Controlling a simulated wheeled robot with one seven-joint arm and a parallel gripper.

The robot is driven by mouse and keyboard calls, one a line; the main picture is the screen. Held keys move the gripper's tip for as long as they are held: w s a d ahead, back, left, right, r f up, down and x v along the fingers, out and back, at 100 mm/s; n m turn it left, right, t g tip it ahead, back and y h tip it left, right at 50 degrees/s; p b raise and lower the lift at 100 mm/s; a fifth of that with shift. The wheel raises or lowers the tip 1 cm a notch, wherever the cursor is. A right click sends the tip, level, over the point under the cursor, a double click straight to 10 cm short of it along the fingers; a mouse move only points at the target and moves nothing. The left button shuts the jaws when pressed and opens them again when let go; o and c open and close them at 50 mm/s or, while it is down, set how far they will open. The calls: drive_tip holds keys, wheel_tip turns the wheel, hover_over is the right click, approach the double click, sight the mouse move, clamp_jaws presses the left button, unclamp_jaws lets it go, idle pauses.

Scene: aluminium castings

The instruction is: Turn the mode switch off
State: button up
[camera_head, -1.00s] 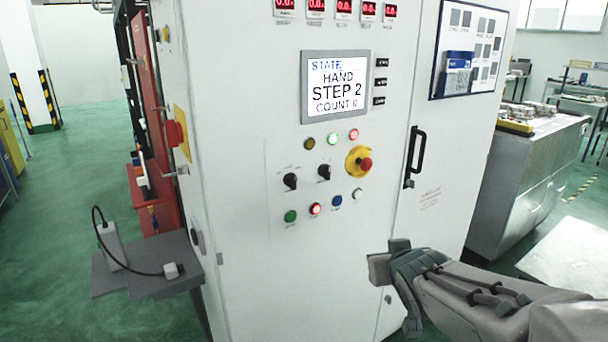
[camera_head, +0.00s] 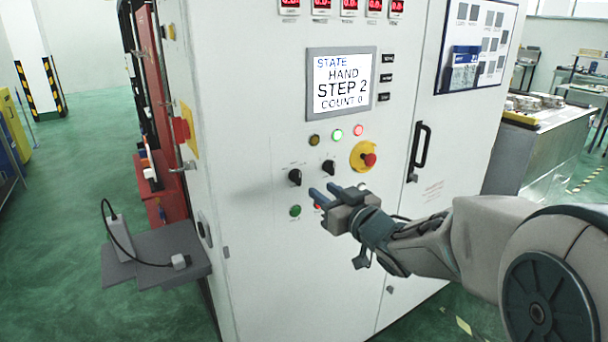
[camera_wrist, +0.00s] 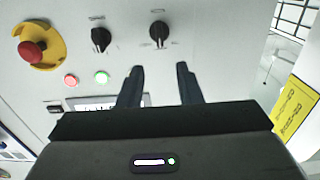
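Two black rotary switches sit on the white cabinet front. The left switch (camera_head: 295,177) and the right switch (camera_head: 329,167) are below the lamps. The labels are too small to read, so I cannot tell which is the mode switch. In the wrist view, turned over, the left switch (camera_wrist: 160,32) appears right of the right switch (camera_wrist: 101,38). My gripper (camera_head: 325,192) is in front of the panel, just below the switches, and hides some of the lower buttons. In the wrist view, its two fingers (camera_wrist: 160,82) are apart with nothing between them, pointing toward the left switch.
The screen (camera_head: 343,80) reads HAND, STEP 2, COUNT 0. A red emergency stop (camera_head: 369,160) on a yellow base is right of the switches. A green button (camera_head: 295,211) sits below the left switch. A black door handle (camera_head: 418,150) stands further right. A grey shelf (camera_head: 150,270) juts out lower left.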

sight(300, 173)
drive_tip(key=p+x, duration=0.1)
drive_tip(key=x, duration=0.8)
drive_tip(key=shift+w+a+p, duration=0.15)
drive_tip(key=shift+p, duration=0.2)
clamp_jaws()
